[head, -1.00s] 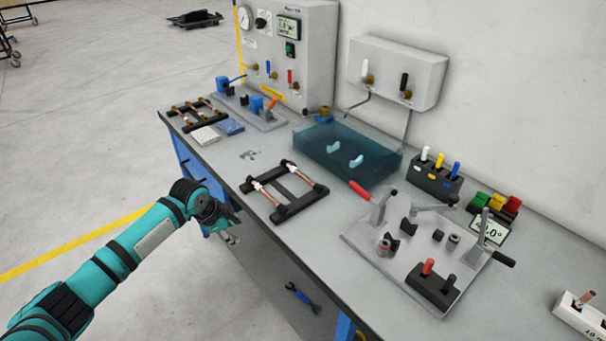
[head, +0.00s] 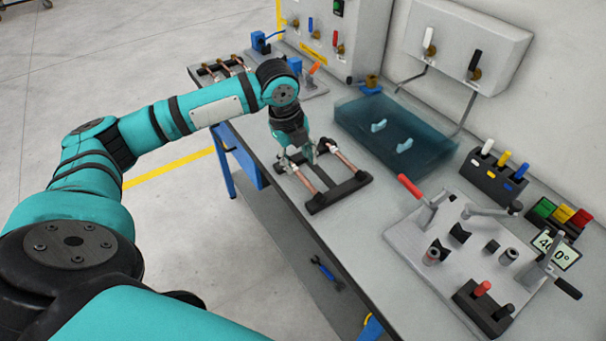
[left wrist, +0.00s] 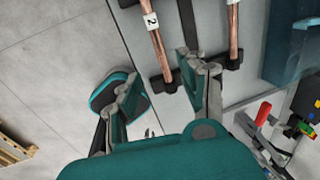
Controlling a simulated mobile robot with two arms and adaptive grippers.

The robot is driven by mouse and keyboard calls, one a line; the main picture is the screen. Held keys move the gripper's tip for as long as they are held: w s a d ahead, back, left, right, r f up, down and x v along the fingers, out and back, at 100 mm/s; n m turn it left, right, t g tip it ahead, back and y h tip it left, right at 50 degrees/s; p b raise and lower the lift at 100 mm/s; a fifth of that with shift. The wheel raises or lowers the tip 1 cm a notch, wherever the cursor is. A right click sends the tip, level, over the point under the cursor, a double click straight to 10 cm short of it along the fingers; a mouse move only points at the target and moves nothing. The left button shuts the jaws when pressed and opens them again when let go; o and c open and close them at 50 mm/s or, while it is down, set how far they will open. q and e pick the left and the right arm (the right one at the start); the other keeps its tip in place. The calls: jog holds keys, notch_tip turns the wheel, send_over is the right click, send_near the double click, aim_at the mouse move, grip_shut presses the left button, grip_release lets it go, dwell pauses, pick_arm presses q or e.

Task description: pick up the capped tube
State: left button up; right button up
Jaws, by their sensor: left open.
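A black rack (head: 345,190) on the bench holds two copper tubes, and it also shows in the left wrist view (left wrist: 190,20). The nearer tube (head: 305,184) lies along the rack's left side; in the left wrist view this tube (left wrist: 159,45) carries a white label with a 2. The other tube (head: 346,159) lies to the right, also seen in the left wrist view (left wrist: 233,45). I cannot tell which one is capped. My left gripper (head: 298,157) is open, pointing down over the rack's far left part. Its fingers (left wrist: 157,68) are apart with nothing held. My right gripper is out of view.
A translucent blue tray (head: 395,135) stands behind the rack. A metal fixture plate (head: 410,235) with a red-handled lever is to the right. Another tube rack (head: 215,70) stands farther left. Bare bench lies in front of the fixture plate.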

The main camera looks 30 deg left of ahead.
aim_at(304, 179)
pick_arm(q)
jog(key=shift+w+d+f, duration=0.1)
jog(key=shift+w+f, duration=0.05)
jog(key=shift+f, duration=0.5)
jog(key=shift+w+f, duration=0.1)
jog(key=shift+f, duration=0.5)
jog(key=shift+f+p, duration=0.25)
jog(key=shift+p, duration=0.05)
jog(key=f, duration=0.2)
jog(key=w+f+p, duration=0.1)
jog(key=f, duration=0.1)
jog(key=shift+d+f, duration=0.1)
jog(key=shift+f, duration=0.2)
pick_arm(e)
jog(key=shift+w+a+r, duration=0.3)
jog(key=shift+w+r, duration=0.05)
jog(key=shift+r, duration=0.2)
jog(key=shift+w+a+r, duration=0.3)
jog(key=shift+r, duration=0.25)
pick_arm(q)
grip_shut()
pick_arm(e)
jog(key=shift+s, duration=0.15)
